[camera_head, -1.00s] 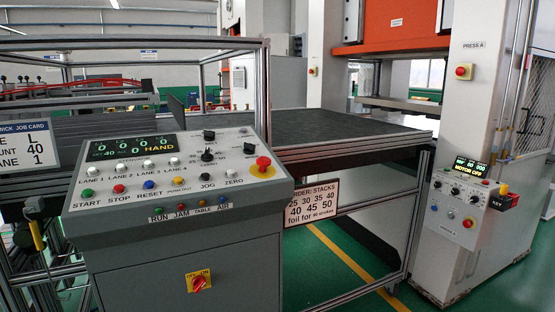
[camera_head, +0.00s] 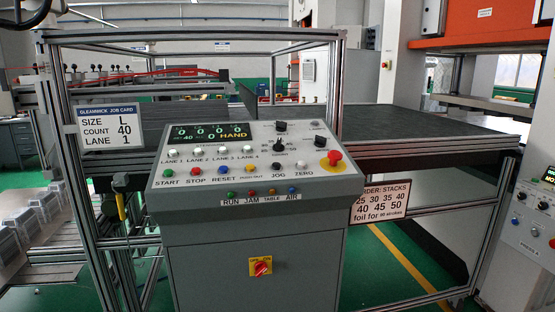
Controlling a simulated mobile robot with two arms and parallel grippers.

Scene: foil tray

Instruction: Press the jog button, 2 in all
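The jog button (camera_head: 277,166) is a small dark button on the sloped top of the grey control console (camera_head: 260,215). It sits in the front button row, with the label JOG under it. The white ZERO button (camera_head: 301,163) is to its right and the orange PUSH OUT button (camera_head: 250,169) to its left. The console display (camera_head: 210,132) shows zeros, 40 and HAND. Neither gripper shows in the head view.
A red emergency stop (camera_head: 334,157) stands at the console's right end. A job card (camera_head: 105,124) hangs at the left, reading size L, count 40, lane 1. An order sign (camera_head: 379,199) hangs right of the console. Metal frame posts (camera_head: 335,85) rise behind it.

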